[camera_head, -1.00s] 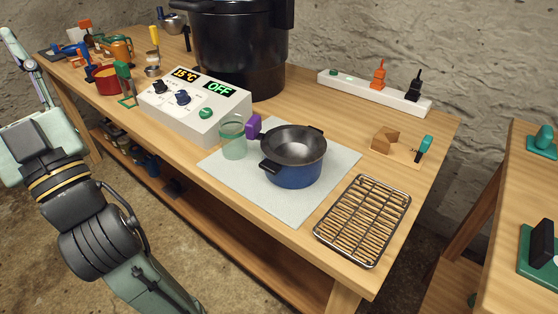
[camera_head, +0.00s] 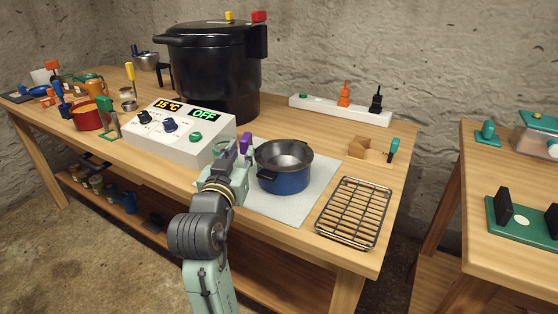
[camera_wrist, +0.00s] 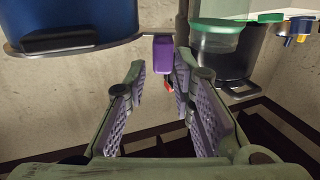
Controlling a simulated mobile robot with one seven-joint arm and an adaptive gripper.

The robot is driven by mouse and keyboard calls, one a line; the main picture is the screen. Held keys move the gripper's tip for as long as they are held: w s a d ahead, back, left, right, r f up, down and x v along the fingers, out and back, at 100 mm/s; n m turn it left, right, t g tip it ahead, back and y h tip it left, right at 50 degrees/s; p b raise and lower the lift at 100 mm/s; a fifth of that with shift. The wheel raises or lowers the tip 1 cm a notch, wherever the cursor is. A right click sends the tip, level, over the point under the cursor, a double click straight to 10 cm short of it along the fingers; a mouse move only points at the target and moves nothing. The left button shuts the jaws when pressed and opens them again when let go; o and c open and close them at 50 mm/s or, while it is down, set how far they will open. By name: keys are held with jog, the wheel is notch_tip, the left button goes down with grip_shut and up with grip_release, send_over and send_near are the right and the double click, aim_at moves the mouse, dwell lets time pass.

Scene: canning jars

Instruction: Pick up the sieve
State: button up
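The sieve (camera_head: 284,153) is a dark grey bowl resting in the top of a blue pot (camera_head: 284,182). Its purple handle (camera_head: 246,141) sticks out on the left, towards my gripper. The wrist view looks upside down; there the purple handle (camera_wrist: 163,54) is straight ahead at the fingertips, joined to the grey rim over the pot (camera_wrist: 65,18). My gripper (camera_wrist: 160,70) is open, with its purple pads on either side of the handle's line and empty space between them. In the head view my gripper (camera_head: 236,160) is just left of the pot, partly hidden by my own wrist.
A green-tinted jar (camera_wrist: 215,40) stands close to the fingers in the wrist view. The control box (camera_head: 185,138) and black canner (camera_head: 215,75) stand to the left and behind. A wire rack (camera_head: 353,213) lies right of the grey mat (camera_head: 290,207).

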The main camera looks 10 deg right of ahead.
aim_at(246, 135)
jog(key=p+x, duration=0.1)
jog(key=x, duration=0.5)
jog(key=shift+w+r+p, duration=0.15)
jog(key=shift+w+p, duration=0.2)
jog(key=shift+w, duration=0.05)
jog(key=shift+a, duration=0.1)
grip_shut()
